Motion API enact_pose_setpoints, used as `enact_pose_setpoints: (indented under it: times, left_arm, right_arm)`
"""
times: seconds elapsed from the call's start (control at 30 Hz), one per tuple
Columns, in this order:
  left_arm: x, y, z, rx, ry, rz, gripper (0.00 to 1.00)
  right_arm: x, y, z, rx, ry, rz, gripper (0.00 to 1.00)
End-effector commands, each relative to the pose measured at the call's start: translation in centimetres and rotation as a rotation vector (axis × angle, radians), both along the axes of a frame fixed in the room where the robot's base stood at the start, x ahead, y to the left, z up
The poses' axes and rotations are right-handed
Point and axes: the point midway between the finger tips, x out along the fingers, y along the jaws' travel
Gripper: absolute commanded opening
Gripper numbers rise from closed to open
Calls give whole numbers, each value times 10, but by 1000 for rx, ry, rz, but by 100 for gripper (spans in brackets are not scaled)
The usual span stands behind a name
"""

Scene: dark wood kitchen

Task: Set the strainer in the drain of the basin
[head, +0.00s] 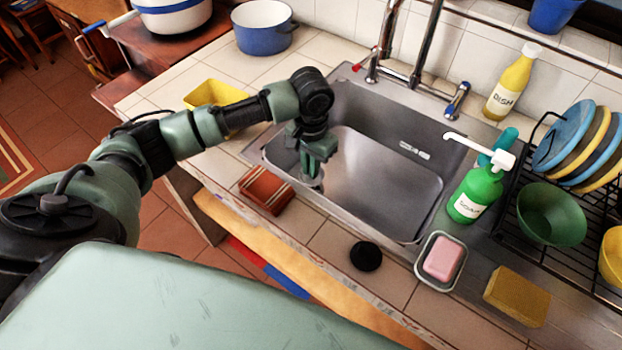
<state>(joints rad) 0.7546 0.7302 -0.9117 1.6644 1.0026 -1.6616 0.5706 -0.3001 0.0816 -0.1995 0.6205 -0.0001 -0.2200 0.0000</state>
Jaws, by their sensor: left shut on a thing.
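The steel basin (385,190) is set into the tiled counter, and its floor looks bare. My left gripper (314,165) reaches down into the left part of the basin. It is shut on a small grey metallic thing, which looks like the strainer (315,184) and shows just below the fingers. Most of the strainer is hidden by the gripper, and I cannot tell whether it touches the basin floor. I cannot make out the drain; the gripper and the strainer may cover it. My right gripper is out of view.
A brown-red box (265,190), black disc (366,256) and soap dish (427,282) with pink soap line the front counter. A green soap bottle (476,192) and dish rack (545,240) stand right. The faucet (418,60) rises behind the basin; a yellow container (212,93) is left.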

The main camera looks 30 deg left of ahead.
Motion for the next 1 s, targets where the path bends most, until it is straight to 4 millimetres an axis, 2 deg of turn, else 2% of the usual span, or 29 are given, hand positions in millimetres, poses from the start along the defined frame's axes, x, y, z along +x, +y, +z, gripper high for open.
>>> enact_pose_setpoints:
  times: [0.17, 0.4, 0.83, 0.9, 0.93, 1.0]
  left_arm:
    - [0, 0, -16, -1, 2, -1, 0]
    - [0, -1, -50, -2, 2, 0, 0]
    - [0, -1, -56, -1, -1, -1, 0]
    - [0, 0, -56, -1, -1, -1, 25]
    - [0, 0, -56, -1, -1, -1, 30]
    - [0, 0, -56, -1, -1, -1, 30]
  right_arm:
    - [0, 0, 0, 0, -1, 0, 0]
    - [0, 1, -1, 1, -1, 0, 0]
    - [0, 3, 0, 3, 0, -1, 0]
    - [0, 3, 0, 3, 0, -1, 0]
    - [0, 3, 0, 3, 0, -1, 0]
    - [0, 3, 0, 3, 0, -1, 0]
